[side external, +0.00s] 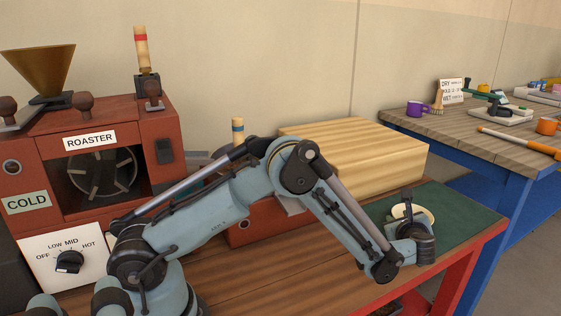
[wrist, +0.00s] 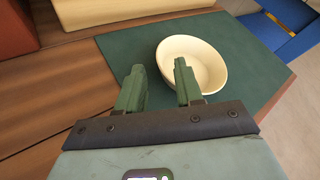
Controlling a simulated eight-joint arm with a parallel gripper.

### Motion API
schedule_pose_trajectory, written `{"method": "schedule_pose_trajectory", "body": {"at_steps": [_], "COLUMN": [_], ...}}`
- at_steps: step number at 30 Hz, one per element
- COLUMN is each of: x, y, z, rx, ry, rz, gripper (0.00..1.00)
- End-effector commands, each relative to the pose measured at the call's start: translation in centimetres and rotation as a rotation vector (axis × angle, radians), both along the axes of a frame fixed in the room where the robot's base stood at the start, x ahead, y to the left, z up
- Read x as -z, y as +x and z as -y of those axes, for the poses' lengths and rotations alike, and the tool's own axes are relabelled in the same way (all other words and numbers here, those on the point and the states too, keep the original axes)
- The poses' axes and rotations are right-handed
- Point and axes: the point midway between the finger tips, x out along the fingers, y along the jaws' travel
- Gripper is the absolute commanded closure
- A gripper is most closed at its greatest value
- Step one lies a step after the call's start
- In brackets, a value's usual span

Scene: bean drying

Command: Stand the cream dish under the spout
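The cream dish (wrist: 205,62) is a round, open, empty bowl on the dark green mat (wrist: 125,45). In the side view the dish (side external: 426,214) is partly hidden behind my wrist. My gripper (wrist: 159,66) is open, with a clear gap between its green fingers. In the wrist view the right finger overlaps the dish's left rim and the left finger shows against the mat. I cannot tell whether either finger touches the dish. I cannot make out a spout in either view.
A red roaster (side external: 130,120) with a brass funnel (side external: 38,68) stands at the left. A pale wooden block (side external: 360,155) stands behind the mat. A lower red unit (side external: 250,228) is partly hidden by my arm. A second bench (side external: 470,135) with mugs and tools is at the right.

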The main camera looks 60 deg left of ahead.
Motion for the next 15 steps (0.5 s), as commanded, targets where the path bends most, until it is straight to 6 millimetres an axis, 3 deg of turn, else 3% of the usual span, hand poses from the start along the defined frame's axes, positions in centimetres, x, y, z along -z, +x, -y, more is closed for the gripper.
{"method": "schedule_pose_trajectory", "body": {"at_steps": [15], "x": [2.1], "y": [3.1], "z": [-3.7], "rx": [0.001], "ry": [-0.002], "rz": [0.000], "gripper": [0.64]}}
